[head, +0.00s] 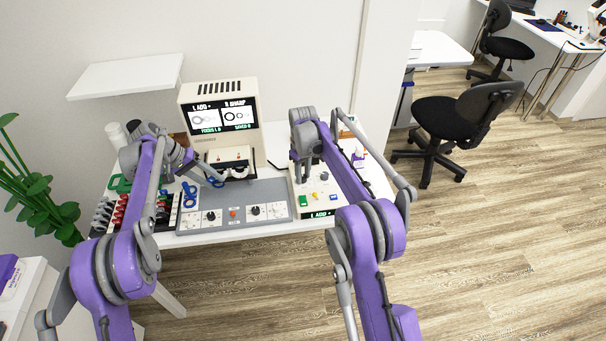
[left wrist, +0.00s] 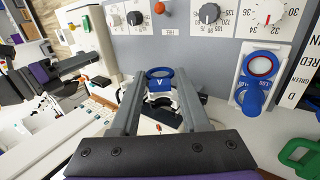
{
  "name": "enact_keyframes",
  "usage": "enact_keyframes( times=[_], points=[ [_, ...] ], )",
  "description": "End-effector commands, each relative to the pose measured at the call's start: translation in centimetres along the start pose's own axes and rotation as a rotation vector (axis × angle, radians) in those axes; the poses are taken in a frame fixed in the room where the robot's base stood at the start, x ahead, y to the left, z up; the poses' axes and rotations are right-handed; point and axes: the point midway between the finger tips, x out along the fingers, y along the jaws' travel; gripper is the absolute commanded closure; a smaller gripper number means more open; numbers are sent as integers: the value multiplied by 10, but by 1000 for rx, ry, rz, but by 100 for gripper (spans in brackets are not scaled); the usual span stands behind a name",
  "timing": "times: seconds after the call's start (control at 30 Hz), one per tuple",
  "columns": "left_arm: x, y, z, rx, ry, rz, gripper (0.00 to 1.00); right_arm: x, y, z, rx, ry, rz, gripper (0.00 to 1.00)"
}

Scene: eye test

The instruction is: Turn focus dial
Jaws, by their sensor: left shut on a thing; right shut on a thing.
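The white test machine (head: 215,100) stands on the table with a lit screen showing two ring pictures and a "FOCUS" line. My left gripper (head: 217,181) is in front of it, above the grey panel (head: 182,226). In the left wrist view the left gripper (left wrist: 160,85) is shut on a blue ring-shaped piece (left wrist: 160,72) marked "V". My right gripper (head: 303,180) points down at the white button box (head: 320,206) and is shut; what it holds is hidden by its fingers. No dial is clearly labelled focus. The grey panel carries dials such as a grey numbered one (left wrist: 209,13).
Another blue ring with a handle (left wrist: 255,92) stands in a white holder; it also shows in the head view (head: 189,196). Racks of black, red and grey pieces (head: 121,210) lie at the left. A green handle (left wrist: 300,155) is close by. A white shelf (head: 125,75) hangs behind.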

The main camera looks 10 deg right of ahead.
Motion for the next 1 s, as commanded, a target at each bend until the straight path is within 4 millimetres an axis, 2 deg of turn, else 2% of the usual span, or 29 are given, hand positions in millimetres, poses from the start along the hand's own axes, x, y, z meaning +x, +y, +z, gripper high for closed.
enact_keyframes(
  times=[0.37,1.0],
  points=[
    [0,0,0,0,0,0,100,0,0,0,83,0,0,100],
    [0,0,0,0,0,0,100,-1,0,-1,579,1,0,100]
  ],
)
